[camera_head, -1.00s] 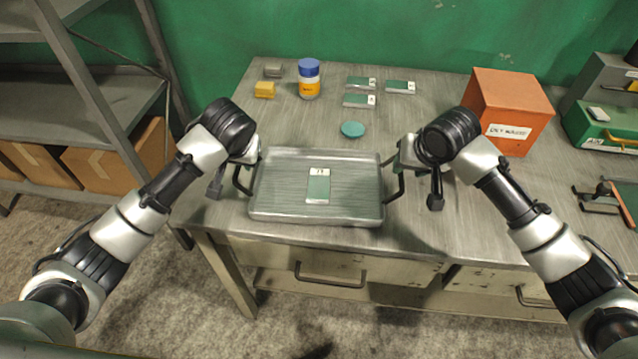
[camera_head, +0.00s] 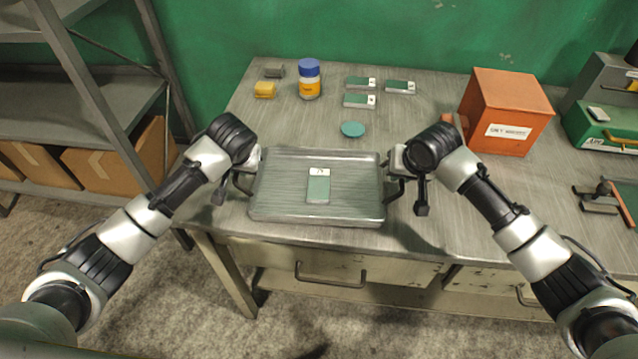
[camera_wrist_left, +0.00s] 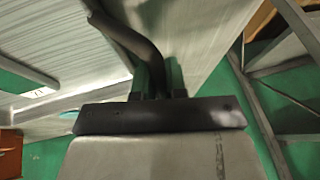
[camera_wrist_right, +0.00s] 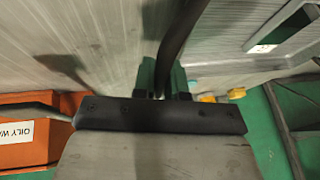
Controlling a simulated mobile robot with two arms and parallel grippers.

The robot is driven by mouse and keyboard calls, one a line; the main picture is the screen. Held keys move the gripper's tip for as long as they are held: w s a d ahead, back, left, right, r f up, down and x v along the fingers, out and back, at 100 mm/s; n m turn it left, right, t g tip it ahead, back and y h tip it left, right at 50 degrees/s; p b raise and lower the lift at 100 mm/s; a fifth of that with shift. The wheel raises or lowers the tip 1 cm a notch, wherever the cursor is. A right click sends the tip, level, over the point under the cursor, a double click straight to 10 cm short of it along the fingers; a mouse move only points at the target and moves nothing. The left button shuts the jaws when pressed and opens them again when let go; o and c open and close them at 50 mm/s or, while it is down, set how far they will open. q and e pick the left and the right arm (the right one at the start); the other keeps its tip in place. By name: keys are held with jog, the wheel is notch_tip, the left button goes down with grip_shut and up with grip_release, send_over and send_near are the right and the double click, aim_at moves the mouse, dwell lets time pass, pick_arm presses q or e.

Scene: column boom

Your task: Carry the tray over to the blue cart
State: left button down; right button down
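The grey metal tray (camera_head: 350,205) lies flat near the front edge of the workbench, with a dark bar handle on each short side. A green and white labelled item (camera_head: 318,186) lies in it. My left gripper (camera_head: 240,178) is at the left handle, and my right gripper (camera_head: 394,178) is at the right handle. In the left wrist view the dark handle (camera_wrist_left: 128,40) runs between my fingers. The right wrist view likewise shows a handle (camera_wrist_right: 182,30) between my fingers. Whether the fingers press on the handles is not clear. No blue cart is in view.
A metal shelf (camera_head: 90,100) with cardboard boxes stands left. Floor is bare at front left.

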pick_arm(q)
jog(key=shift+w+r, duration=0.15)
jog(key=shift+r, duration=0.1)
pick_arm(e)
jog(key=shift+w+r, duration=0.15)
jog(key=shift+r, duration=0.15)
